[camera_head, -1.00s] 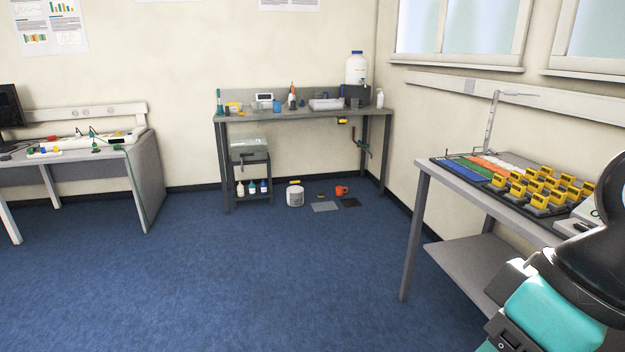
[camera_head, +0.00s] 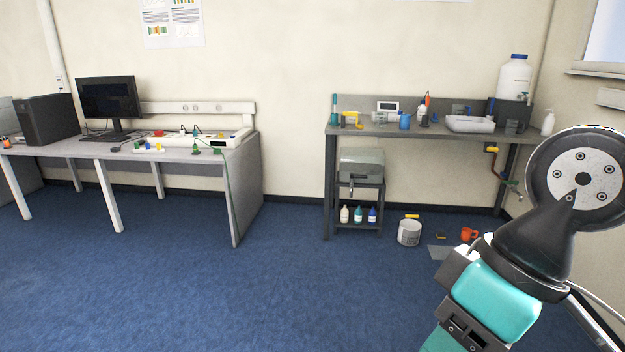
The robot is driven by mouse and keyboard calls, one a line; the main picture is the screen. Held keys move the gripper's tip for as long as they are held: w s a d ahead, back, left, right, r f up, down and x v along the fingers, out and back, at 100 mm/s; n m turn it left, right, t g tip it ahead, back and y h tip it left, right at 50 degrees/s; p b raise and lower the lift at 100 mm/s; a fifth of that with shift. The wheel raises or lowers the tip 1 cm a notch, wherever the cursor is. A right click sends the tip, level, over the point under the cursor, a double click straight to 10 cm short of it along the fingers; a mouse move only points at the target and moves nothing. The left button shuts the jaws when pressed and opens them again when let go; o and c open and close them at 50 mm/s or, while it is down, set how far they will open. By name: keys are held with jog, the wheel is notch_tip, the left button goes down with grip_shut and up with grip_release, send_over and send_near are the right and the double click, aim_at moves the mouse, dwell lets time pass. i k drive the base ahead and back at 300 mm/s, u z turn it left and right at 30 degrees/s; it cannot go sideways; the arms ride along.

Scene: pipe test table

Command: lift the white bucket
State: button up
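The white bucket (camera_head: 409,233) stands upright on the blue floor below the front of the grey workbench, right of a small shelf unit. A yellow piece shows at its top rim. My arm fills the lower right of the view, well in front of the bucket and to its right. The fingers of my gripper are not visible in this view.
The grey workbench (camera_head: 437,131) carries a white tray (camera_head: 470,124) and a large white container (camera_head: 514,78). An orange mug (camera_head: 468,235) stands on the floor right of the bucket. A desk (camera_head: 190,153) with a monitor (camera_head: 108,100) is at left. Open blue floor lies in front.

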aim_at(409, 232)
jog(key=u, duration=0.1)
jog(key=i, duration=2.15)
jog(key=z, duration=0.3)
jog(key=i, duration=2.05)
jog(key=z, duration=0.7)
jog(key=i, duration=0.95)
jog(key=z, duration=0.15)
